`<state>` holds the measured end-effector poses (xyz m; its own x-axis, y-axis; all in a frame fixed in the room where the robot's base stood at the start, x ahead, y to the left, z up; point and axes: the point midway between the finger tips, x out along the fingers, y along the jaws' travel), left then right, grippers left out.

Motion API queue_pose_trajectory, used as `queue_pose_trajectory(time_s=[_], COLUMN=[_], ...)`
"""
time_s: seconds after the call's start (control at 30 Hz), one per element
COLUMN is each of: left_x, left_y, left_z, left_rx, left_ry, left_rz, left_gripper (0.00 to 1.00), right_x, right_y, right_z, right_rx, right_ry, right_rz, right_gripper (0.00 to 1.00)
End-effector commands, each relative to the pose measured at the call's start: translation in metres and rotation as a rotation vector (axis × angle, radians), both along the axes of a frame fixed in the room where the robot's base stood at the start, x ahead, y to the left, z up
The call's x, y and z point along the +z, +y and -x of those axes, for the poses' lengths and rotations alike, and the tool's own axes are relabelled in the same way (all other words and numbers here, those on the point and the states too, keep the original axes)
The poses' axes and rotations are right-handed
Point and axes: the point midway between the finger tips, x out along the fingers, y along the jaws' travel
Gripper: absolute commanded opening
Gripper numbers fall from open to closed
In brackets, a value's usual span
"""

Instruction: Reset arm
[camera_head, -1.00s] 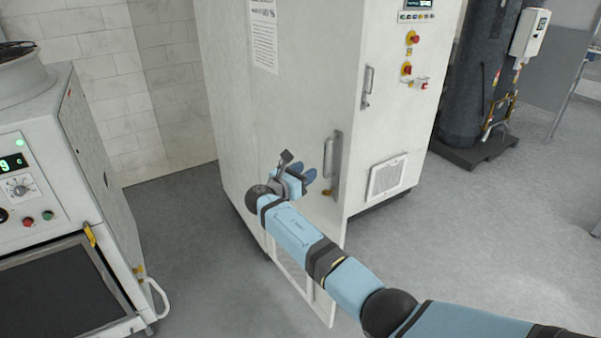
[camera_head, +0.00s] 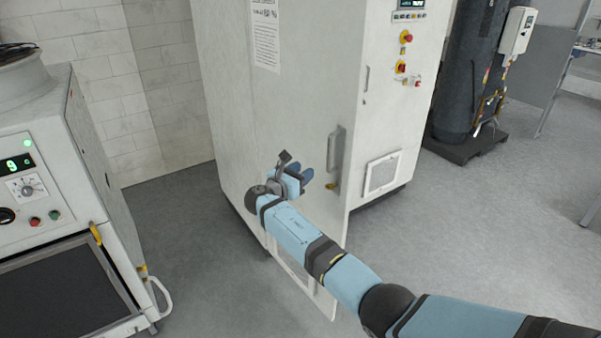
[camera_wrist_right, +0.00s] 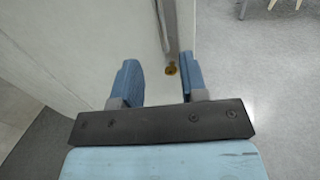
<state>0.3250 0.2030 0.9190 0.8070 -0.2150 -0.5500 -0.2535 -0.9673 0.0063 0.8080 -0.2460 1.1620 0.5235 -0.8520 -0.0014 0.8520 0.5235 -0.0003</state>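My right gripper (camera_head: 297,174) is in front of the tall white cabinet (camera_head: 285,110), just left of the door handle (camera_head: 335,150). In the right wrist view, the two blue fingers of the right gripper (camera_wrist_right: 157,82) are spread apart with nothing between them. The handle (camera_wrist_right: 170,30) and a small brass lock (camera_wrist_right: 170,70) show beyond the fingertips there. I cannot tell whether a finger touches the cabinet. The cabinet's handled front panel appears swung open slightly. My left gripper is in no frame.
A white machine (camera_head: 60,200) with a display, knob and dark window stands at the left. A dark cylindrical tank (camera_head: 467,70) stands on a base at the back right. The grey floor (camera_head: 480,220) at the right is clear.

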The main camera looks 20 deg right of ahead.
Motion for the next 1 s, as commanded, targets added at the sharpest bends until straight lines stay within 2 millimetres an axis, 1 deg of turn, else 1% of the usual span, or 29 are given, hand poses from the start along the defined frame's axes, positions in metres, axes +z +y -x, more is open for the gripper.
queue_pose_trajectory(time_s=[0.2, 0.27, 0.33, 0.37, 0.47, 0.5, 0.57, 0.6, 0.67, 0.7, 0.77, 0.8, 0.83, 0.87, 0.9, 0.97, 1.0], left_x=[0.000, 0.000, 0.000, 0.000, 0.000, 0.000, 0.000, 0.000, 0.000, 0.000, 0.000, 0.000, 0.000, 0.000, 0.000, 0.001, 0.001], left_y=[0.000, 0.000, 0.000, 0.000, 0.000, 0.000, 0.000, 0.000, 0.000, 0.000, 0.000, 0.000, 0.000, 0.000, 0.000, 0.000, 0.000], left_z=[0.000, 0.000, 0.000, 0.000, 0.000, 0.000, 0.000, 0.000, 0.000, 0.000, 0.000, 0.000, -0.001, -0.001, -0.001, -0.001, -0.001], left_rx=[0.001, 0.001, 0.001, 0.001, 0.001, 0.001, 0.001, 0.001, 0.001, 0.000, 0.000, 0.000, 0.000, 0.000, 0.000, -0.001, -0.001], left_ry=[0.000, 0.000, 0.000, 0.000, 0.000, 0.000, 0.000, 0.000, -0.001, -0.001, -0.001, -0.001, -0.001, -0.001, -0.001, -0.001, -0.001], left_rz=[0.001, 0.001, 0.001, 0.001, 0.001, 0.001, 0.001, 0.001, 0.001, 0.000, 0.000, 0.000, 0.000, 0.000, 0.000, -0.001, -0.001], left_gripper=[0.43, 0.43, 0.43, 0.43, 0.43, 0.43, 0.43, 0.43, 0.43, 0.43, 0.43, 0.43, 0.43, 0.43, 0.43, 0.43, 0.43], right_x=[-0.001, -0.007, -0.025, -0.037, -0.092, -0.118, -0.156, -0.178, -0.208, -0.226, -0.249, -0.262, -0.271, -0.279, -0.286, -0.295, -0.298], right_y=[0.000, 0.000, 0.000, 0.000, 0.002, 0.003, 0.006, 0.009, 0.013, 0.016, 0.022, 0.025, 0.027, 0.029, 0.032, 0.036, 0.038], right_z=[0.000, 0.003, 0.009, 0.014, 0.039, 0.054, 0.079, 0.097, 0.125, 0.145, 0.175, 0.197, 0.213, 0.229, 0.251, 0.284, 0.306], right_rx=[0.001, 0.007, 0.027, 0.040, 0.092, 0.112, 0.134, 0.142, 0.143, 0.138, 0.119, 0.098, 0.080, 0.059, 0.027, -0.029, -0.072], right_ry=[0.000, 0.000, -0.009, -0.012, -0.048, -0.070, -0.109, -0.138, -0.185, -0.218, -0.271, -0.308, -0.337, -0.366, -0.409, -0.474, -0.519], right_rz=[-0.001, -0.017, -0.065, -0.100, -0.279, -0.376, -0.534, -0.643, -0.805, -0.912, -1.075, -1.181, -1.262, -1.341, -1.445, -1.601, -1.701], right_gripper=[0.40, 0.40, 0.40, 0.40, 0.40, 0.40, 0.40, 0.40, 0.40, 0.40, 0.40, 0.40, 0.40, 0.40, 0.40, 0.40, 0.40])
